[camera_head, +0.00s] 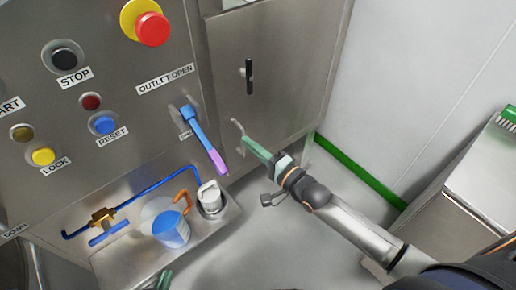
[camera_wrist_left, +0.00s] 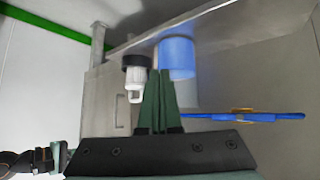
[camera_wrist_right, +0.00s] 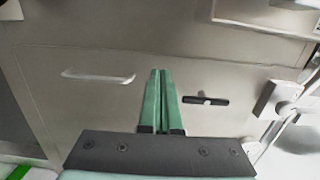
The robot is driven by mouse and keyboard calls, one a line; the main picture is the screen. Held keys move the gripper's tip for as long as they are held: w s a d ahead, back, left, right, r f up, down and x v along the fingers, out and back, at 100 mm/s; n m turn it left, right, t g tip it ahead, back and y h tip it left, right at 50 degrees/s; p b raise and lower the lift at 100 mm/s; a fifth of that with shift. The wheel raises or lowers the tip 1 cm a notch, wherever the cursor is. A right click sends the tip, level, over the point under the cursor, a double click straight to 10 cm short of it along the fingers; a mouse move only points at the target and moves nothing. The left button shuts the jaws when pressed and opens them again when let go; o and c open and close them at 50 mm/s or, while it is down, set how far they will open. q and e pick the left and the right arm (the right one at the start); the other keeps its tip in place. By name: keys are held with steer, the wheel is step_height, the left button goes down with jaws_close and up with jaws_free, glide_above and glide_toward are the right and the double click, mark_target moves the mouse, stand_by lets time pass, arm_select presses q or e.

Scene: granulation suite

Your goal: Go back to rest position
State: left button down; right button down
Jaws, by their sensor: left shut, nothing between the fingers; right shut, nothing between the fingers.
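My right gripper (camera_head: 258,150) is shut and empty. It hangs in the air in front of the steel cabinet's lower door, to the right of the blue and purple lever (camera_head: 205,140). Its closed green fingers also show in the right wrist view (camera_wrist_right: 160,75), pointing at a steel panel. My left gripper shows only as green tips (camera_head: 164,281) at the bottom edge of the head view.
The steel shelf (camera_head: 120,265) holds the blue jug with an orange handle (camera_head: 171,228) and the white bottle (camera_head: 210,196). A blue pipe with a brass valve (camera_head: 102,216) runs beside them. A panel with buttons stands above. A steel cabinet (camera_head: 455,215) is at right. Floor between is clear.

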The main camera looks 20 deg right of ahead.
steer(key=s+d+f+n+g+h+p, duration=0.1)
steer(key=s+f+n+g+h+p, duration=0.1)
steer(key=s+n, duration=0.5)
steer(key=s+d+f+n+g+h+p, duration=0.1)
steer(key=s+f+n+g+h+p, duration=0.2)
steer(key=s, duration=1.2)
step_height(320, 180, down, 4)
steer(key=n+g+p, duration=0.2)
steer(key=n+p, duration=0.2)
steer(key=n, duration=0.1)
steer(key=shift+s+d+r, duration=0.15)
steer(key=shift+d+r, duration=0.05)
steer(key=shift+d, duration=0.1)
steer(key=c, duration=1.6)
jaws_free()
